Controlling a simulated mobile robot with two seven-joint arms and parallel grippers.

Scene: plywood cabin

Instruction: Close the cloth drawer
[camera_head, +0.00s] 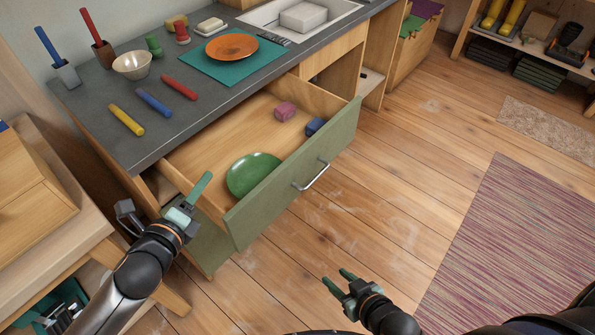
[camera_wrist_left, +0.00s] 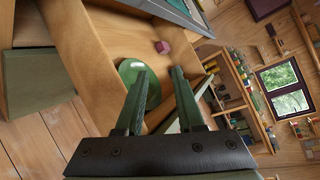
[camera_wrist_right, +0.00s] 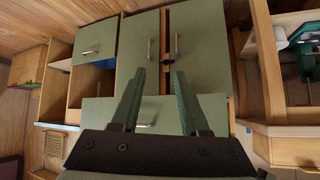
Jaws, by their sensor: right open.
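The open drawer has a green front panel (camera_head: 300,178) with a silver bar handle (camera_head: 312,175). It is pulled well out from under the grey counter. Inside lie a green plate (camera_head: 254,174), a pink block (camera_head: 285,111) and a blue block (camera_head: 315,126); I see no cloth in it. My left gripper (camera_head: 203,184) is at the drawer's near left side; in the left wrist view its fingers (camera_wrist_left: 158,72) are apart, with the plate beyond them. My right gripper (camera_head: 337,281) is open and empty, over the floor in front of the drawer, apart from the handle.
The counter (camera_head: 205,108) holds colored rolls, a bowl (camera_head: 132,65) and an orange plate (camera_head: 232,46) on a teal mat. A wooden table (camera_head: 40,250) stands at the left. The floor in front of the drawer is clear, with a striped rug (camera_head: 500,240) at the right.

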